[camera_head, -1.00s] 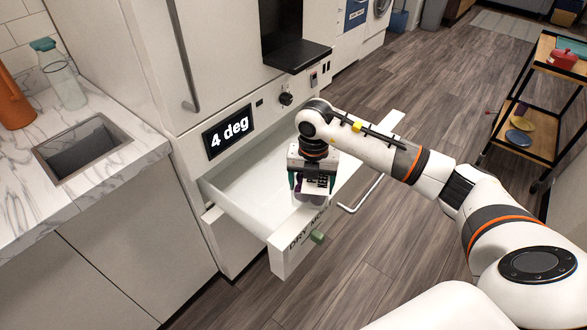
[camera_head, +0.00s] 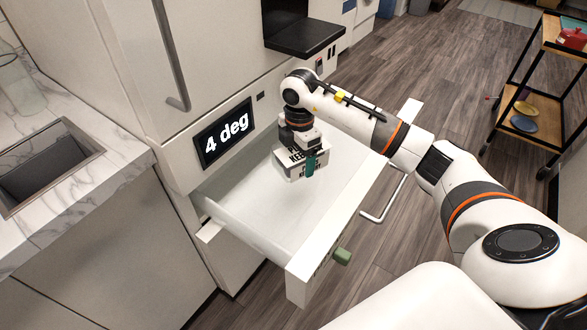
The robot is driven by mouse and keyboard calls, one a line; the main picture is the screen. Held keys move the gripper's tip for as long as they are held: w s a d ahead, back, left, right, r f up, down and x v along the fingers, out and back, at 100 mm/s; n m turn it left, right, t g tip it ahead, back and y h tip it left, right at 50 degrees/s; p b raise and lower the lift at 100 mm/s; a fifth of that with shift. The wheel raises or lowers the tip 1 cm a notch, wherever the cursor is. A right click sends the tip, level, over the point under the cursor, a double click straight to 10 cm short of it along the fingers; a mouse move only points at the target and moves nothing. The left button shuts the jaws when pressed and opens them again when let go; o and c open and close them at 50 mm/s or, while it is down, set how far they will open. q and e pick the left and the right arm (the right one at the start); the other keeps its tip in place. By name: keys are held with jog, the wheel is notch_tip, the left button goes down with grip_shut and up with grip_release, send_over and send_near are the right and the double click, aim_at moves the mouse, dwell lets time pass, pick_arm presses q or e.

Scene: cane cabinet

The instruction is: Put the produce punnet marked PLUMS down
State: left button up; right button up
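My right gripper (camera_head: 303,162) is over the inside of the open drawer, near its back, pointing down. A teal finger shows against the near side of a small white container with dark lettering, the produce punnet (camera_head: 289,169). The gripper appears shut on it. The lettering is partly covered and I cannot read PLUMS; the punnet's contents are hidden. I cannot tell whether its base touches the drawer floor. The white drawer (camera_head: 262,217) is pulled out and its visible floor is bare. My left gripper is not in view.
The cabinet display (camera_head: 224,134) reads "4 deg". A black ledge (camera_head: 303,42) juts out above the drawer. A marble counter with a sink (camera_head: 45,170) is at left, a shelf cart (camera_head: 540,90) at right.

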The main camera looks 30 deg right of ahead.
notch_tip(320, 180, down, 4)
jog(key=b, duration=0.2)
jog(key=shift+r+b, duration=0.2)
jog(key=shift+b, duration=0.1)
jog(key=shift+f, duration=0.35)
send_over(298, 198)
notch_tip(298, 198, down, 6)
jog(key=shift+a+f+b, duration=0.1)
jog(key=shift+f+b, duration=0.15)
jog(key=shift+b, duration=0.2)
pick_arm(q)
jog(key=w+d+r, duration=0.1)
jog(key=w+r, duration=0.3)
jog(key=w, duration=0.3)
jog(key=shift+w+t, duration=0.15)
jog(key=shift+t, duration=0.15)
pick_arm(e)
jog(key=shift+f, duration=1.45)
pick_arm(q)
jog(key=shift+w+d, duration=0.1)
pick_arm(e)
jog(key=shift+f, duration=0.1)
jog(key=o, duration=1.2)
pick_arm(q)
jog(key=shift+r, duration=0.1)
pick_arm(e)
jog(key=shift+o, duration=0.2)
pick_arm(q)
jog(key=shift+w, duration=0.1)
